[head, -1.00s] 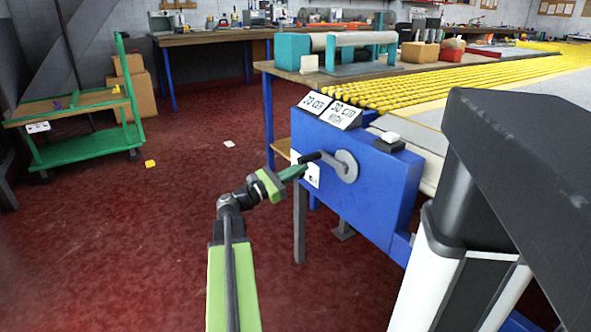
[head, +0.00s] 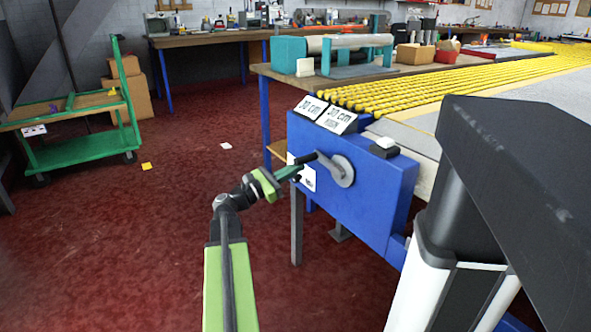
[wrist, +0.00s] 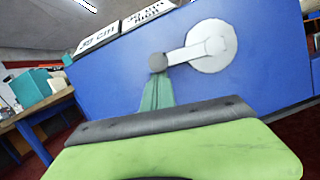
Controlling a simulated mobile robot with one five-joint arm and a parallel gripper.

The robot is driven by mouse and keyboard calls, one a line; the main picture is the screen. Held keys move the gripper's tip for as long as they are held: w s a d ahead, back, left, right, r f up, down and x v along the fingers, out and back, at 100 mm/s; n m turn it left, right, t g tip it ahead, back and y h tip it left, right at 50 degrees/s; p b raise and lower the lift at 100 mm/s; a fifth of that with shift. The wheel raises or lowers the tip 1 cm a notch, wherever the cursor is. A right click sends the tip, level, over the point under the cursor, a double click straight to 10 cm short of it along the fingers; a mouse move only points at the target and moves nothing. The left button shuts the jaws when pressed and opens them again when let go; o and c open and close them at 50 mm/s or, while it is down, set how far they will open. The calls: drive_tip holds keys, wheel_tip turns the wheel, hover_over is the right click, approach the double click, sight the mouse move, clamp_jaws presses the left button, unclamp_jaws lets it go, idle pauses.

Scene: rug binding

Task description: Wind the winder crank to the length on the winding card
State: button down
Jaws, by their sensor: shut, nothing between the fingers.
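The winder crank (head: 342,170) is a grey disc and arm with a dark handle, on the side of a blue winder box (head: 378,190). The crank arm points up and left from the disc in the head view; it also shows in the wrist view (wrist: 209,47). My gripper (head: 297,170) is shut, its teal fingers just below the dark handle end (wrist: 158,62). I cannot tell whether they touch it. Two white cards stand on the box top.
A pale button (head: 384,143) sits on the box top. Yellow cords (head: 420,85) run across the table behind. A green trolley (head: 85,150) stands at the left. The red floor between is mostly open, with a yellow scrap (head: 146,166) and a white one (head: 226,146).

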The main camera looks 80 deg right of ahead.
drive_tip(key=w+a+f+b, duration=0.5)
drive_tip(key=w+f, duration=0.1)
drive_tip(key=w, duration=0.2)
drive_tip(key=shift+w, duration=0.3)
